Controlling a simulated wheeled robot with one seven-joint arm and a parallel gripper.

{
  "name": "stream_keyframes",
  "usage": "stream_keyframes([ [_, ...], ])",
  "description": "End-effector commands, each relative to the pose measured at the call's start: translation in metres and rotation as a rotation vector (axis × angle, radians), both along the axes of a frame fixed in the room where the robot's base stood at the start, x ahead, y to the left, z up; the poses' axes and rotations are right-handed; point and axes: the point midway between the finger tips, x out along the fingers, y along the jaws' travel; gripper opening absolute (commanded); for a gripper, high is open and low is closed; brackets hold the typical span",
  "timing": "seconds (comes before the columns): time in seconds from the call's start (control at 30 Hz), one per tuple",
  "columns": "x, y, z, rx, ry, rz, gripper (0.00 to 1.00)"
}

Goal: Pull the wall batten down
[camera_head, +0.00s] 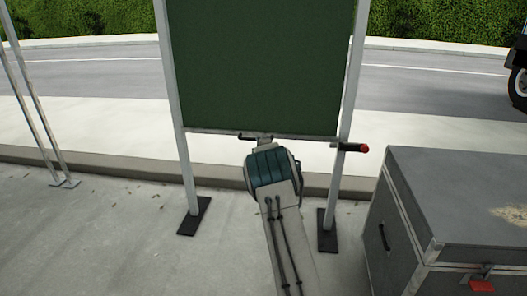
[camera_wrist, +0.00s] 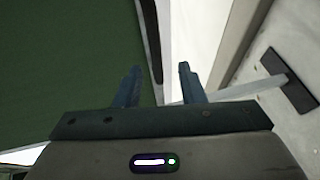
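The wall is a dark green panel (camera_head: 262,65) hung between two pale upright posts. The batten (camera_head: 310,137) is the thin grey bar along the panel's bottom edge; in the wrist view its strip (camera_wrist: 151,45) runs down toward the gap between my fingers. My gripper (camera_head: 260,138) is at the middle of the batten in the head view, partly hidden by my own arm. In the wrist view my gripper (camera_wrist: 159,78) is open, with its fingers apart on either side of the strip's line. I cannot tell whether they touch it.
A black handle with a red end (camera_head: 352,147) sticks out at the right post. Dark base plates (camera_head: 194,216) hold the posts. A large grey case (camera_head: 455,195) stands close on the right. Thin metal poles (camera_head: 35,110) stand at the left. Bare pavement lies left of my arm.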

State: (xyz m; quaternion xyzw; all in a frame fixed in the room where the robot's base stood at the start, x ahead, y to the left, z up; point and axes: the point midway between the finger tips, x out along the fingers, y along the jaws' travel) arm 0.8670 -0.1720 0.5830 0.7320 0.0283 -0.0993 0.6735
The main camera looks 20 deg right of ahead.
Motion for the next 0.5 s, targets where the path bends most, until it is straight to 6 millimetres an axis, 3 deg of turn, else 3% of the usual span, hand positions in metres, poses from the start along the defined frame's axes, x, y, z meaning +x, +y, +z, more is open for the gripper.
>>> stream_keyframes([
  [0.3, -0.043, 0.003, 0.009, 0.002, 0.001, -0.002, 0.36],
  [0.5, -0.058, 0.005, 0.011, 0.001, 0.001, -0.002, 0.36],
])
